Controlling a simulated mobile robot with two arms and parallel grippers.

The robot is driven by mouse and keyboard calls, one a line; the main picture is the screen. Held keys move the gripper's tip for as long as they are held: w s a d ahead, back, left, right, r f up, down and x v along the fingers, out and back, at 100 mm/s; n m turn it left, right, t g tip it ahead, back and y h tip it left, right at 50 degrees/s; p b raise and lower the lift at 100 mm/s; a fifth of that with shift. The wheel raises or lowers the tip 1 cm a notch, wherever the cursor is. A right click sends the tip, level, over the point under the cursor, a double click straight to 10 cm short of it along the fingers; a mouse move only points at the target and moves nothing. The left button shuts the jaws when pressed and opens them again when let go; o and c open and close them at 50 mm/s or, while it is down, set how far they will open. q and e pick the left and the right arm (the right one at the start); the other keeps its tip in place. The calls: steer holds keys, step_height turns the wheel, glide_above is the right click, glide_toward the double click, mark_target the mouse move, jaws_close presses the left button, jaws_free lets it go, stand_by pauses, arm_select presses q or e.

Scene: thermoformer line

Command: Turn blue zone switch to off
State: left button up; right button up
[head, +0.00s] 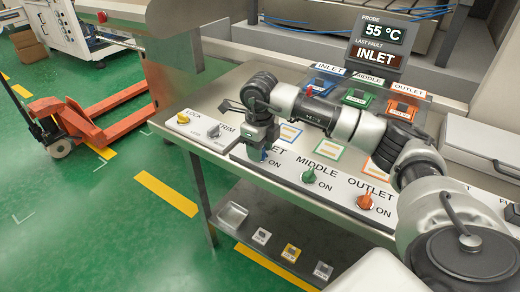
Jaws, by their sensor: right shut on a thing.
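Which way this knob points is hidden. The green switch (309,176) by MIDDLE and the orange switch (365,201) by OUTLET stand free to its right, each with ON printed beside it. My left gripper is not in view.
A panel with LOCK and TRIM knobs (213,131) is left of my gripper. The display (379,45) reads 55 °C and last fault INLET. A lower shelf (262,222) holds a tray and small parts. An orange pallet jack (90,125) stands on the floor at left.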

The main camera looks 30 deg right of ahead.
steer(key=shift+r, duration=0.1)
stand_by(0.3)
steer(key=o, duration=0.9)
step_height(320, 180, up, 11)
steer(key=shift+f+b, duration=0.15)
steer(key=shift+b, duration=0.5)
